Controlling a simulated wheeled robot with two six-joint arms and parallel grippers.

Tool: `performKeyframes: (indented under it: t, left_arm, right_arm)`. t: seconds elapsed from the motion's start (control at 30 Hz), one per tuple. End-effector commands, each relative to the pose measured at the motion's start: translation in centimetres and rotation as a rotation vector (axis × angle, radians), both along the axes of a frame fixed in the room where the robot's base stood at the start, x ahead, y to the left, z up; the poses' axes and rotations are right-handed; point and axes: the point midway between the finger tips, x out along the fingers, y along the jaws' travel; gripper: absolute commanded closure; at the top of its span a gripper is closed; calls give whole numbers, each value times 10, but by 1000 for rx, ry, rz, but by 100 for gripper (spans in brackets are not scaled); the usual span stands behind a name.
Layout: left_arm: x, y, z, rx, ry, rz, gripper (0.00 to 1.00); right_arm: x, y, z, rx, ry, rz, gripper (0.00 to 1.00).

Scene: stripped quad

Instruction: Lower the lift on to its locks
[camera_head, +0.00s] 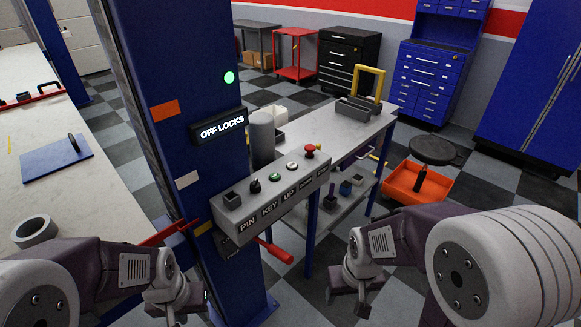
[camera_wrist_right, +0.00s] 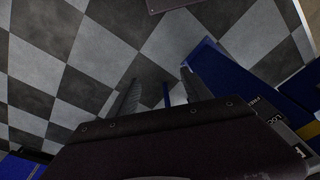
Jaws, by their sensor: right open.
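The grey control box (camera_head: 272,197) is fixed to the blue lift post (camera_head: 165,75). Its front reads PIN, KEY, UP and further labels too small to read surely. On top are a square socket (camera_head: 231,199), a black key switch (camera_head: 255,186), a green button (camera_head: 275,177), a white button (camera_head: 292,166) and a red knob (camera_head: 310,151). A display (camera_head: 220,127) reads OFF LOCKS, with a green lamp (camera_head: 229,77) above. A red-handled lever (camera_head: 275,251) sticks out below the box. My left gripper (camera_head: 182,305) is low, left of the lever; its jaws are unclear. My right gripper (camera_head: 350,290) is open, right of the lever, apart from it.
A bench (camera_head: 350,125) with a grey tray (camera_head: 358,110) and a yellow frame (camera_head: 369,82) stands behind the box. An orange bin (camera_head: 415,183) and a round black stool (camera_head: 433,150) are at right. A pale runway (camera_head: 90,200) lies at left. Checkered floor is open at right.

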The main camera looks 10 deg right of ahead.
Motion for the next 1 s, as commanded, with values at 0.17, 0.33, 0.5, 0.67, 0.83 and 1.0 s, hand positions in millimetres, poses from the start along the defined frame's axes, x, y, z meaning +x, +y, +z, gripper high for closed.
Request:
performKeyframes:
  t: [0.17,0.33,0.5,0.67,0.83,1.0]
  left_arm:
    - [0,0,0,0,0,0,64]
    - [0,0,0,0,0,0,64]
    - [0,0,0,0,0,0,64]
    - [0,0,0,0,0,0,64]
    - [0,0,0,0,0,0,64]
    - [0,0,0,0,0,0,64]
  right_arm:
    - [0,0,0,0,0,0,43]
    - [0,0,0,0,0,0,43]
    - [0,0,0,0,0,0,90]
    - [0,0,0,0,0,0,100]
    - [0,0,0,0,0,0,100]
    - [0,0,0,0,0,0,100]
